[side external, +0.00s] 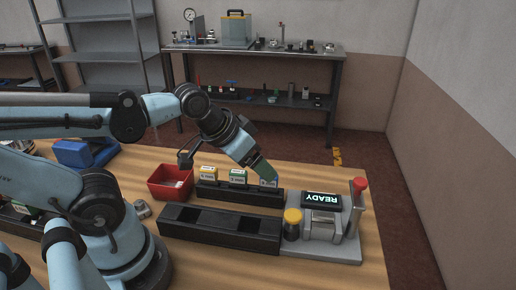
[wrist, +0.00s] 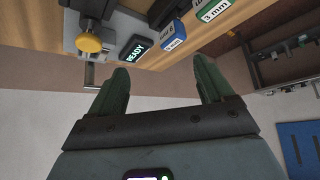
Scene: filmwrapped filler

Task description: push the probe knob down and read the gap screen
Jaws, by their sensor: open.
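The gap screen (side external: 322,199) reads READY in light letters on a grey fixture (side external: 335,244) at the right of the table. A yellow knob (side external: 293,215) on a dark post stands at the fixture's left front, and a red knob (side external: 360,184) tops a lever at its right. Which is the probe knob I cannot tell. In the wrist view the screen (wrist: 136,48) and yellow knob (wrist: 88,43) show at the upper left. My gripper (side external: 268,180) is left of the screen, by the blue-labelled block (wrist: 172,38). Its green fingers (wrist: 160,72) are apart with nothing between them.
A black rack (side external: 240,196) holds yellow, green (side external: 237,176) and blue-labelled blocks. A long black slotted tray (side external: 220,231) lies in front, left of the fixture. A red bin (side external: 170,182) stands left of the rack. Bare wood (side external: 320,276) shows in front.

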